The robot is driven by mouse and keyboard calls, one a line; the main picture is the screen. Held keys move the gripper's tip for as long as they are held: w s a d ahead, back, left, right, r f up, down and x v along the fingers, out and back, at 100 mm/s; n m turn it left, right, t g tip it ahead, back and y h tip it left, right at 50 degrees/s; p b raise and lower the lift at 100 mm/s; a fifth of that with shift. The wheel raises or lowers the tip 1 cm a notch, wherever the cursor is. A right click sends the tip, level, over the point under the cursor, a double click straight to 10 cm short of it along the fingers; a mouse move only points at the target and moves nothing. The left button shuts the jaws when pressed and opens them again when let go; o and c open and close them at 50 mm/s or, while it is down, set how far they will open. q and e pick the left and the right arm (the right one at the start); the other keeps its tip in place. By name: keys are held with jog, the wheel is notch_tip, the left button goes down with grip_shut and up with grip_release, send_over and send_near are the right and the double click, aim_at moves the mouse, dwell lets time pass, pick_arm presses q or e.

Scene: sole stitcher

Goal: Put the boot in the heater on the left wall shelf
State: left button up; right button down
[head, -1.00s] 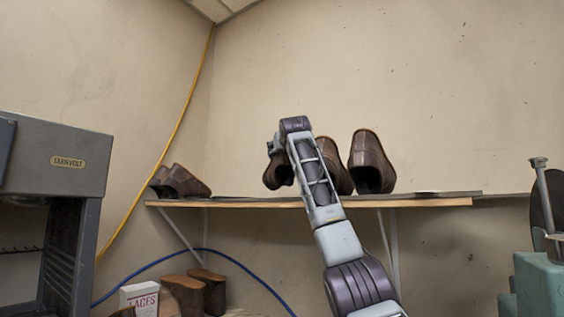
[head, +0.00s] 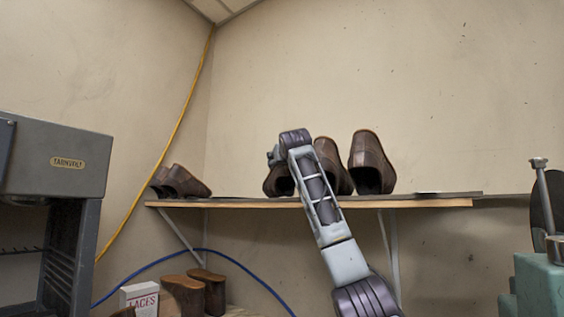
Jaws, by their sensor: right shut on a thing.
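My right arm reaches up over the wooden wall shelf (head: 420,202), and its gripper (head: 274,156) is shut on a brown boot (head: 278,183) at the left of the boot group. The arm hides part of this boot and most of the fingers. The boot is low against the shelf; I cannot tell whether it touches. Two more brown boots (head: 370,163) (head: 333,165) stand just to its right. A grey machine (head: 60,150) with a nameplate stands at the left; I cannot tell whether it is the heater. My left gripper is not in view.
A pair of brown shoes (head: 186,183) lies at the shelf's left end. Below are a laces box (head: 140,298), brown wooden forms (head: 184,295) and a blue cable (head: 240,266). A yellow cable (head: 165,150) runs down the corner. A green machine (head: 540,285) stands at the right.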

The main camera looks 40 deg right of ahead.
jog(key=shift+a, duration=0.1)
dwell(0.3)
jog(key=shift+c, duration=1.6)
grip_release()
jog(key=shift+f, duration=0.1)
jog(key=shift+s, duration=0.1)
jog(key=shift+b+v, duration=1.4)
jog(key=shift+v, duration=1.25)
jog(key=shift+b+v, duration=0.35)
jog(key=shift+v, duration=0.75)
